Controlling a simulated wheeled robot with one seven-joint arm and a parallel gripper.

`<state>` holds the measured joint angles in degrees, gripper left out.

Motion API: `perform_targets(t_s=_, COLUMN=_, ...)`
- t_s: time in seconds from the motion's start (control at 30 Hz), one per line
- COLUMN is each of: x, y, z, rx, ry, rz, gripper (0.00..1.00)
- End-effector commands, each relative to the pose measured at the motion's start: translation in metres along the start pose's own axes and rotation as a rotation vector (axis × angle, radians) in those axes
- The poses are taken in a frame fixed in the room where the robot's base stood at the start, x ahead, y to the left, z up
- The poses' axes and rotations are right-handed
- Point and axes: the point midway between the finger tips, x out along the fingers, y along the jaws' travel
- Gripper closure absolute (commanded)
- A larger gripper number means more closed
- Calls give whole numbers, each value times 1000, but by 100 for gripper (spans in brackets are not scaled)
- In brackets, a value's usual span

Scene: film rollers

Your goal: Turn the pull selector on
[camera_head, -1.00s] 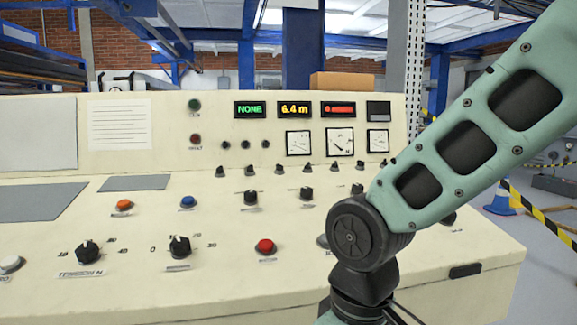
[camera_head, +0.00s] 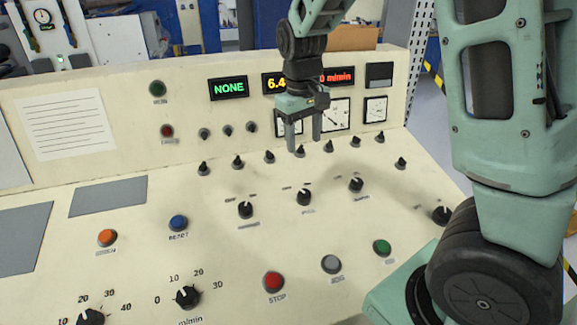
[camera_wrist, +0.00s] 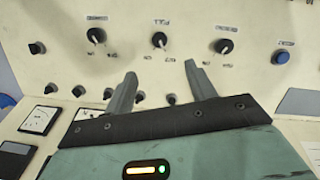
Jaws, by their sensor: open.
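The pull selector (camera_head: 304,197) is a black knob with a white pointer line, the middle one of a row of three on the sloping cream panel. In the wrist view the knob (camera_wrist: 159,40) sits by a "PULL" label, beyond and between my fingertips. Its small position marks are too blurred to read. My gripper (camera_head: 304,144) is open and empty, fingers pointing down above the panel, farther back than the knob. In the wrist view the two grey fingers of my gripper (camera_wrist: 160,69) are spread apart. They do not appear to touch the knob.
Similar selectors stand left (camera_head: 246,210) and right (camera_head: 356,185) of it. A row of small toggles (camera_head: 269,156) lies behind, near my fingers. Gauges (camera_head: 375,109) and displays (camera_head: 229,88) are on the upright back. A red STOP button (camera_head: 273,281) and a blue button (camera_head: 178,222) are nearer.

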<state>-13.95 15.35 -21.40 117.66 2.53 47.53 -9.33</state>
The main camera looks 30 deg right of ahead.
Motion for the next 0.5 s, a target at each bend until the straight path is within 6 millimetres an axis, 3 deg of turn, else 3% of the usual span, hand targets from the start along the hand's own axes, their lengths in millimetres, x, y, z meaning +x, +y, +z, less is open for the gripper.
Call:
perform_targets(t_s=0.07, x=-1, y=3, z=-1, rx=4, ry=-2, rz=3, gripper=45)
perform_targets(t_s=0.23, x=19, y=3, z=0, rx=5, ry=-5, rz=4, gripper=45)
perform_targets(t_s=0.5, x=74, y=4, z=0, rx=6, ry=-8, rz=4, gripper=45)
